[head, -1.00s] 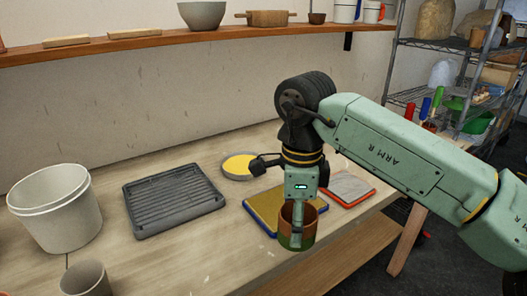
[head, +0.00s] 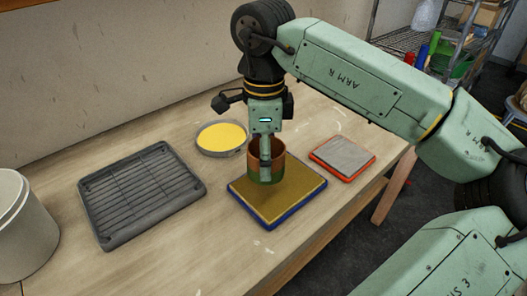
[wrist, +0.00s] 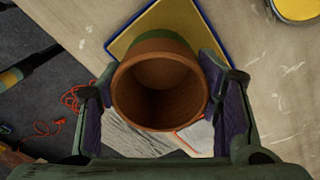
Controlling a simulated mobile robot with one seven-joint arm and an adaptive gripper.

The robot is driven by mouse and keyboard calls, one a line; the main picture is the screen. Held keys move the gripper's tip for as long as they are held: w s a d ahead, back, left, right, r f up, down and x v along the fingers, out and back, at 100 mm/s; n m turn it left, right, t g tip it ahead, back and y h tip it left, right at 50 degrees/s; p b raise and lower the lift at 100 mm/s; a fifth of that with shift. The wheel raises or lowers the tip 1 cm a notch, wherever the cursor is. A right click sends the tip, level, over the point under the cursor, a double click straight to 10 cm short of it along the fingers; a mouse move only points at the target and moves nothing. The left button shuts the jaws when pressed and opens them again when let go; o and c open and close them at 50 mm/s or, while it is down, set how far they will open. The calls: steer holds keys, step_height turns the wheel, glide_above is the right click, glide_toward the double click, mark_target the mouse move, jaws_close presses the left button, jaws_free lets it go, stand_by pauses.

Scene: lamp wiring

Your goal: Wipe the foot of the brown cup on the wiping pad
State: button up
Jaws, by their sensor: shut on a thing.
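The brown cup (head: 279,161) has a green lower part and stands upright in my gripper (head: 265,172). The wrist view looks into the open, empty-looking mouth of the cup (wrist: 160,88), with a finger on each side. My gripper is shut on the cup. The cup is at the back part of a tan pad with a blue edge (head: 290,196), which looks like the wiping pad. The cup's foot is low over this pad; I cannot tell whether it touches. The pad also shows beyond the cup in the wrist view (wrist: 180,17).
A round dish with yellow content (head: 221,137) is left of the cup. A grey pad with an orange-red edge (head: 342,155) lies to the right. A dark ribbed rack (head: 141,193) and a white bucket (head: 22,230) are at the left. The table's front edge is close.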

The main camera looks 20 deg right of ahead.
steer(key=shift+f, duration=0.1)
step_height(320, 180, down, 5)
steer(key=b, duration=0.4)
steer(key=shift+w+f+b, duration=0.1)
steer(key=shift+b, duration=0.3)
steer(key=shift+a+f+b, duration=0.1)
steer(key=shift+f+b, duration=0.25)
stand_by(0.3)
